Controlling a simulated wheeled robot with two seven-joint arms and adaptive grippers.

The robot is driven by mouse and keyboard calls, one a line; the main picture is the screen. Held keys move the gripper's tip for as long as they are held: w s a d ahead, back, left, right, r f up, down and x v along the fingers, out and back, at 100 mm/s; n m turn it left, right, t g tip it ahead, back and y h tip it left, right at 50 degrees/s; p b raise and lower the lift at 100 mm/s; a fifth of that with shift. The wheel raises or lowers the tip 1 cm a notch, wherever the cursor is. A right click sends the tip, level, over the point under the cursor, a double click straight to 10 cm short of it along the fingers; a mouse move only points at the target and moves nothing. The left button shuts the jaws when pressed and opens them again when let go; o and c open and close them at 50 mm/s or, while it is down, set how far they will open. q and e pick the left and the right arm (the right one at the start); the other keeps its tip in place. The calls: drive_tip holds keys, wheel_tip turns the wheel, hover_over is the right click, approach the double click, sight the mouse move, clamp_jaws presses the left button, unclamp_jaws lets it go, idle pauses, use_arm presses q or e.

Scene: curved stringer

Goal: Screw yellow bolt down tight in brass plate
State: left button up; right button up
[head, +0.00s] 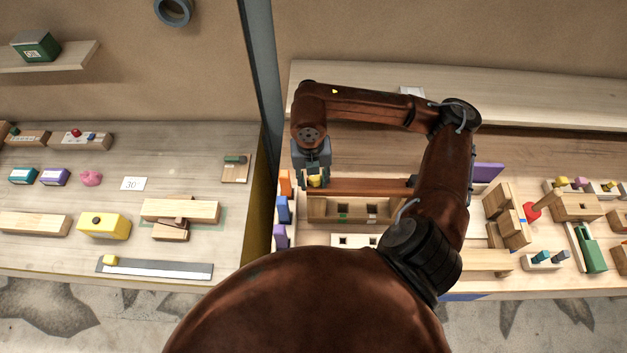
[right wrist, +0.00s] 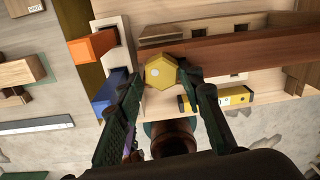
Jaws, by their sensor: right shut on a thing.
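My right gripper (head: 315,180) is shut on the yellow bolt (head: 316,181), at the left end of a long reddish-brown bar. In the right wrist view the bolt's six-sided yellow head (right wrist: 161,77) sits between the fingertips (right wrist: 162,84), with a small pale spot on top. The bolt's shank is hidden under its head. I cannot make out the brass plate, and I cannot tell how deep the bolt sits. My left gripper is in neither view.
The reddish-brown bar (right wrist: 245,52) runs right from the bolt. Orange (right wrist: 92,45) and blue (right wrist: 112,90) blocks stand close left of the gripper. A slotted wooden block (head: 350,211) lies in front. A grey post (head: 259,70) rises to the left.

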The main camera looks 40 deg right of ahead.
drive_tip(key=o, duration=0.7)
drive_tip(key=shift+s+a+f, duration=0.15)
drive_tip(key=shift+s+f, duration=0.05)
drive_tip(key=shift+f, duration=0.2)
drive_tip(key=o, duration=0.5)
drive_tip(key=shift+w, duration=0.15)
drive_tip(key=shift+r, duration=0.1)
drive_tip(key=shift+r, duration=0.15)
